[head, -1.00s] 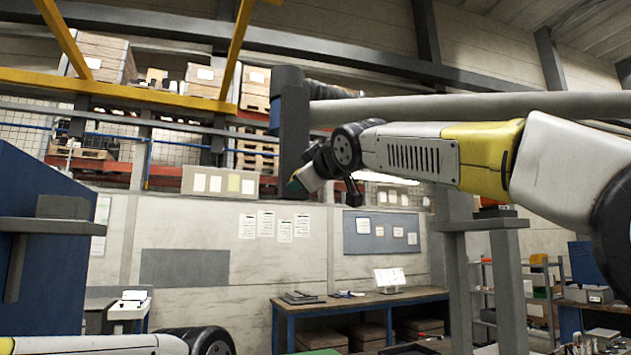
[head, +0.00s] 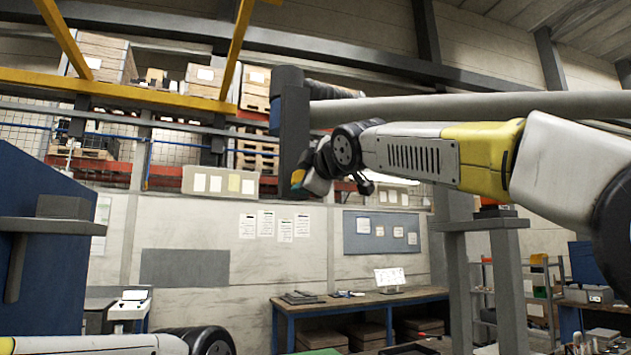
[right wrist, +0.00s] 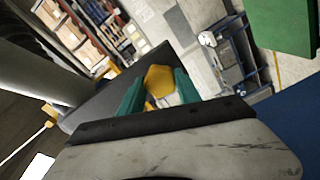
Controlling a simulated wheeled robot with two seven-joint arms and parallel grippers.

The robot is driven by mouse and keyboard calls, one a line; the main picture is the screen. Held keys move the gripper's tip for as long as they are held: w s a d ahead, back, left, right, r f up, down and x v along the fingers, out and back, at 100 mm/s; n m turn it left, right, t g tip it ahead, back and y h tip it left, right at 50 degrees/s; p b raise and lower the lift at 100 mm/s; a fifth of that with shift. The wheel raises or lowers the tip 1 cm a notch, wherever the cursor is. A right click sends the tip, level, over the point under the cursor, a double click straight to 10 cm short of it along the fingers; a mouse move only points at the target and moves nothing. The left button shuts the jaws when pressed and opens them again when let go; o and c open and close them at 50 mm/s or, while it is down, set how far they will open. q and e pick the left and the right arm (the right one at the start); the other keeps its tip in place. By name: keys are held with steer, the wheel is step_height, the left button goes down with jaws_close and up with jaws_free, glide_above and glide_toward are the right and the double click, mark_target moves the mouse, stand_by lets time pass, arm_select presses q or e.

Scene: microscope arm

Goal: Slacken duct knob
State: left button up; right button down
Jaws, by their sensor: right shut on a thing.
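A yellow-orange knob (right wrist: 158,78) sits between the teal fingers of my right gripper (right wrist: 160,88) in the right wrist view, against a dark grey bar (right wrist: 108,92). The fingers are shut on the knob. In the head view my right gripper (head: 298,185) is at the lower end of the dark upright bracket (head: 293,130) of the duct arm. A small yellow patch shows there beside the teal fingertip; most of the knob is hidden. My left gripper is outside the frames; only a piece of its arm shows at the lower left.
A long grey duct pipe (head: 480,106) runs just above my right arm, with a dark corrugated hose (head: 335,89) behind the bracket. A blue panel with a grey shelf (head: 45,224) stands at the left. A workbench (head: 360,300) stands far behind.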

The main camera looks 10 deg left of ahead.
steer(key=c, duration=0.8)
jaws_free()
steer(key=shift+c, duration=0.2)
steer(key=v, duration=0.7)
steer(key=shift+s+d, duration=0.25)
steer(key=shift+s, duration=0.05)
